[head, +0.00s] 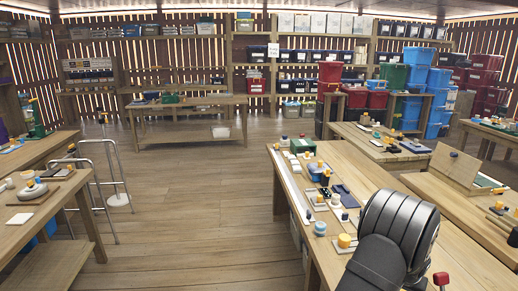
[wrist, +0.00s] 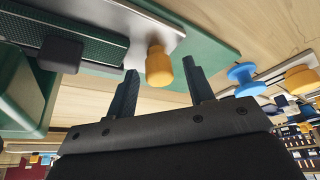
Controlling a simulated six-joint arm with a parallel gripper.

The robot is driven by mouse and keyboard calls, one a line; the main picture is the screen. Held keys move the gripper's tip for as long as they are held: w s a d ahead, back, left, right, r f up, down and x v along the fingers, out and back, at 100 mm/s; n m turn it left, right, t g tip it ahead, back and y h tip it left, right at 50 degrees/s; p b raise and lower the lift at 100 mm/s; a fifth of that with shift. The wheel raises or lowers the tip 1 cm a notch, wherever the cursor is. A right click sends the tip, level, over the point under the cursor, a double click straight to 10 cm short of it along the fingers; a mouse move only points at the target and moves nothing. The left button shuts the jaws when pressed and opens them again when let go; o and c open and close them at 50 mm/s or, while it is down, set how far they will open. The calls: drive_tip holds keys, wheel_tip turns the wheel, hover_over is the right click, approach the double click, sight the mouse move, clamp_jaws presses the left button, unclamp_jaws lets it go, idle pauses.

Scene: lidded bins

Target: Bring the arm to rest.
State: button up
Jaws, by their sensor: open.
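My gripper (wrist: 163,78) is open in the wrist view, with its two dark fingers spread apart. A yellow knob (wrist: 158,66) on a light metal plate (wrist: 150,22) shows in the gap between the fingers. I cannot tell how far beyond the fingertips it is; no finger is seen touching it. In the head view my dark arm fills the lower right, over the near wooden table (head: 459,242). The fingers cannot be made out there.
In the wrist view a black knob (wrist: 60,54) and a green block (wrist: 22,92) are at left, a blue knob (wrist: 244,77) at right. In the head view, small items line the near table's left side. The wooden floor (head: 190,200) is open, with a metal-framed stool (head: 117,199) at left.

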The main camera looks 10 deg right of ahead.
drive_tip(key=w, duration=0.7)
drive_tip(key=w+f, duration=0.1)
drive_tip(key=w, duration=0.3)
drive_tip(key=shift+w, duration=0.1)
drive_tip(key=s+r+n, duration=0.2)
drive_tip(key=r, duration=0.6)
drive_tip(key=s+a+r+n+g+y, duration=0.1)
drive_tip(key=s+r+n, duration=0.1)
drive_tip(key=r, duration=0.6)
drive_tip(key=shift+s+a+r+n+g+y, duration=0.2)
drive_tip(key=shift+s+n+g+y, duration=0.15)
drive_tip(key=shift+s, duration=0.45)
